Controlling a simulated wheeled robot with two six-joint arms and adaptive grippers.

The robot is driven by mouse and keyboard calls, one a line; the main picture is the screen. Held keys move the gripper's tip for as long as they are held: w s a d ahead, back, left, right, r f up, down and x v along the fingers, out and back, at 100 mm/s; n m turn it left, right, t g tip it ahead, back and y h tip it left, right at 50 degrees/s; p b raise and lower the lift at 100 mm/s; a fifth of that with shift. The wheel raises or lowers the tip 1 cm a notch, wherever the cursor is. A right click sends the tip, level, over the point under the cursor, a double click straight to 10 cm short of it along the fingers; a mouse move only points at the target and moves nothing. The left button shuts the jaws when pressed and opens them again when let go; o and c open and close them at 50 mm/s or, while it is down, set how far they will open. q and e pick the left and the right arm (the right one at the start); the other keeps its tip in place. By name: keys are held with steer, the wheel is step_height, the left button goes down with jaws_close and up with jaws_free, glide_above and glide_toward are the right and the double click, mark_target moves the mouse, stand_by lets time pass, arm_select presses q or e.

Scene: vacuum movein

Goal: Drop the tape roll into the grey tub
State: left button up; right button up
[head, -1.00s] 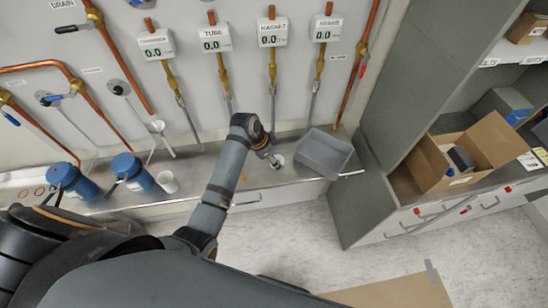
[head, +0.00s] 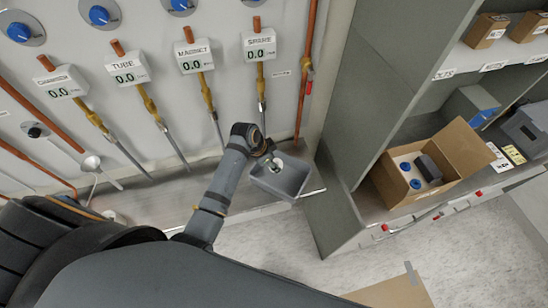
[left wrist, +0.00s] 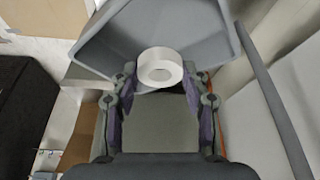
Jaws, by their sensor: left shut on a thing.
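The grey tub (head: 290,184) stands at the right end of the steel bench. My left gripper (head: 272,162) is over the tub's left back part, pointing down into it. In the left wrist view my left gripper (left wrist: 160,80) is shut on the white tape roll (left wrist: 160,56), with a finger on either side. Behind the roll is the inside of the grey tub (left wrist: 205,40). Whether the roll is below the tub's rim I cannot tell. My right gripper is not in view.
A wall panel with gauges and pipes (head: 195,57) rises behind the bench. To the right stands a grey shelf unit (head: 365,95) with an open cardboard box (head: 460,150).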

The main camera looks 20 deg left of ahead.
arm_select(q)
step_height(320, 180, down, 2)
steer(key=shift+w+f, duration=0.1)
steer(key=shift+w, duration=0.05)
steer(key=shift+f, duration=0.25)
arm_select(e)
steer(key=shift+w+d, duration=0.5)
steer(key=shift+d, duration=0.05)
arm_select(q)
steer(key=o, duration=0.9)
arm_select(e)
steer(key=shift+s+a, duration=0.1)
arm_select(q)
steer(key=shift+r, duration=0.1)
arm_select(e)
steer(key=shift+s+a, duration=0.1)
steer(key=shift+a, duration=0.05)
arm_select(q)
steer(key=v, duration=1.2)
